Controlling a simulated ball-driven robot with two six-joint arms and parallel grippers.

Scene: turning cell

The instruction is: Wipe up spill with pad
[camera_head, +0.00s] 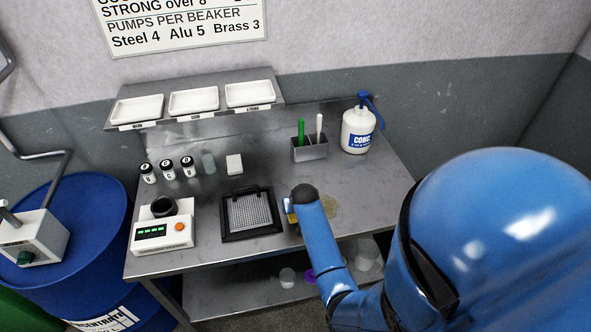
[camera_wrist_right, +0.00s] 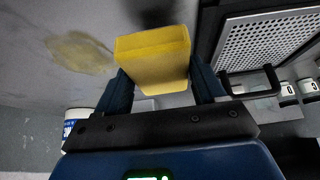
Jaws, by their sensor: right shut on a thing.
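The yellow pad (camera_wrist_right: 155,55) is held between the two fingers of my right gripper (camera_wrist_right: 158,78) in the right wrist view. In the head view only a sliver of the pad (camera_head: 291,215) shows beside my blue right arm, which hides most of the gripper. The spill (camera_wrist_right: 78,52) is a dull yellowish patch on the grey bench, apart from the pad in the right wrist view. In the head view the spill (camera_head: 331,206) shows just right of my forearm, partly hidden. I cannot tell whether the pad touches the bench. My left gripper is not in view.
A black-framed mesh tray (camera_head: 250,212) lies left of the pad. A white device with a black cup (camera_head: 164,232) stands at the bench's left. A holder with green and white sticks (camera_head: 310,149) and a white pump bottle (camera_head: 357,131) stand behind.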

